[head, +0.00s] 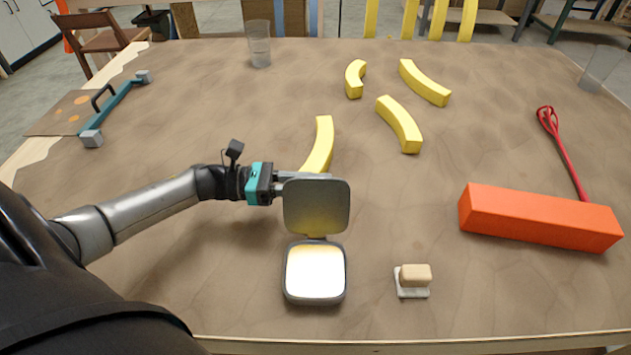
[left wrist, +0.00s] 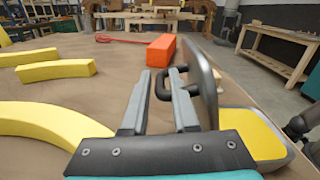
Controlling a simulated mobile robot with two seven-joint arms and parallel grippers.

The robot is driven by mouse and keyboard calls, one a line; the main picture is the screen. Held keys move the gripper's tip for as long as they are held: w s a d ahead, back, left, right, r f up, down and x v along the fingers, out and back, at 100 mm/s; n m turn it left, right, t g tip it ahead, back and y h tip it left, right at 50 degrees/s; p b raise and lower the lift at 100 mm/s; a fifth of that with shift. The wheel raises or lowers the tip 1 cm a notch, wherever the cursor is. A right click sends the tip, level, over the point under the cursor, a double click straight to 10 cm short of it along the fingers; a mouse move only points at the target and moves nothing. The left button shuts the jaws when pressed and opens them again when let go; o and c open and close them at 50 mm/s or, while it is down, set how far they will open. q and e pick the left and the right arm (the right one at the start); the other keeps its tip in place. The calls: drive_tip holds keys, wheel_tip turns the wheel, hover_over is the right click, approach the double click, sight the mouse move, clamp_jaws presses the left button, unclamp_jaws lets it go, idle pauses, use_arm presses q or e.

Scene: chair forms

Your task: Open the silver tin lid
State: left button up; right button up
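The silver tin (head: 288,288) stands near the table's front edge, with a bright inside showing. Its lid (head: 317,205) stands raised, roughly upright, at the back of the tin. In the left wrist view the lid (left wrist: 207,75) is seen nearly edge-on at the right, with a dark loop handle (left wrist: 161,84) on its outer face. My left gripper (left wrist: 162,95) is behind the lid with its fingers apart. The handle's bar shows between the fingers, and the right finger appears to pass through the loop. In the head view the lid hides the fingertips. My right gripper is not in view.
A soap-like block on a white dish (head: 413,280) sits right of the tin. An orange box (head: 540,217) and red whisk (head: 565,150) lie farther right. Several yellow curved pieces (head: 400,124) lie behind; one (head: 320,145) is close behind my left gripper. A teal handle (head: 115,108) lies far left.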

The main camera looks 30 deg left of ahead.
use_arm(q)
drive_tip(key=shift+c, duration=0.4)
clamp_jaws()
idle(0.9)
